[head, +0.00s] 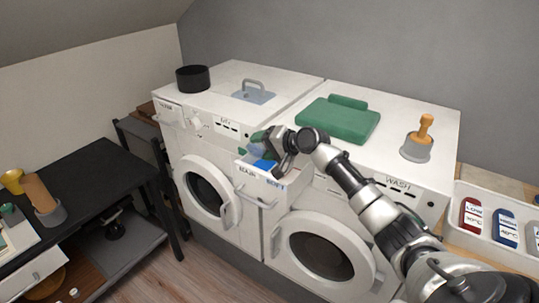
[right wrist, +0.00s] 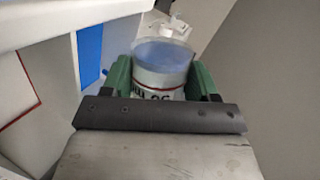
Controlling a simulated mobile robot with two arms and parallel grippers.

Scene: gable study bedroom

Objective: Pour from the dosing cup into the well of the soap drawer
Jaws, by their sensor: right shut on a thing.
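The soap drawer (head: 258,187) is pulled out from the front of the right machine, with MAIN and SOFT lettering on its front. A blue patch (head: 265,164) shows inside it on the SOFT side. My right gripper (head: 262,142) is over the drawer. In the right wrist view its green fingers are shut on the clear dosing cup (right wrist: 163,68), which has a red line, dark lettering and bluish contents. The drawer's blue part (right wrist: 90,52) shows left of the cup in that view. I cannot tell the cup's tilt. My left gripper is not in view.
A black pot (head: 193,78) and a handled lid (head: 253,94) are on the left machine. A white tray (head: 459,212) with coloured tags stands right.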

